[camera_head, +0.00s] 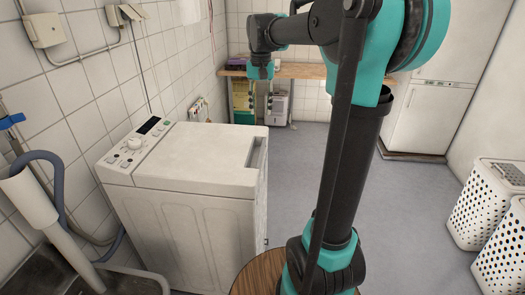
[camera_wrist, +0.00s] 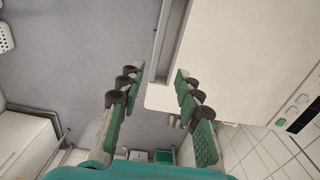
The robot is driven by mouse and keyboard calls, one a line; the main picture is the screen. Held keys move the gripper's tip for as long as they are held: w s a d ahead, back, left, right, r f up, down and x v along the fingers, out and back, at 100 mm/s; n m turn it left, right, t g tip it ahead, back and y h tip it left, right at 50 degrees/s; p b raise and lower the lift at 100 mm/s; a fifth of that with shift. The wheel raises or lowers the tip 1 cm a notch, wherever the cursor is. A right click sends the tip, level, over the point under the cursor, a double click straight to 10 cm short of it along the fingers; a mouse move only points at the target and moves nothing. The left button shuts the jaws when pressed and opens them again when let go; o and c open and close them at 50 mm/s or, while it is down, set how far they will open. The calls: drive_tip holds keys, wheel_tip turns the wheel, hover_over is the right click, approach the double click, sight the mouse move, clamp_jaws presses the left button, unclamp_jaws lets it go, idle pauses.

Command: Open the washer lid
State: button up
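The white top-loading washer (camera_head: 190,215) stands left of centre in the head view. Its lid (camera_head: 200,150) lies flat and closed, with a recessed handle slot (camera_head: 257,154) along its right edge. In the wrist view the lid (camera_wrist: 235,55) fills the upper right, and the slot (camera_wrist: 170,40) runs up from between the fingertips. My gripper (camera_head: 261,110) points down near the washer's far right corner. In the wrist view my gripper (camera_wrist: 158,75) has its fingers apart, with nothing between them. Its height above the lid is hard to tell.
A control panel (camera_head: 139,142) lies along the washer's left side. A sink (camera_head: 125,284) is at the front left. A wooden shelf (camera_head: 300,71) stands behind, a white fridge (camera_head: 428,110) at the back right, and dotted baskets (camera_head: 485,205) on the right. Grey floor is clear right of the washer.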

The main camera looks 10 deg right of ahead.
sight(261, 151)
wheel_tip(261, 151, down, 17)
drive_tip(key=shift+f, duration=0.15)
idle(0.5)
clamp_jaws()
idle(0.3)
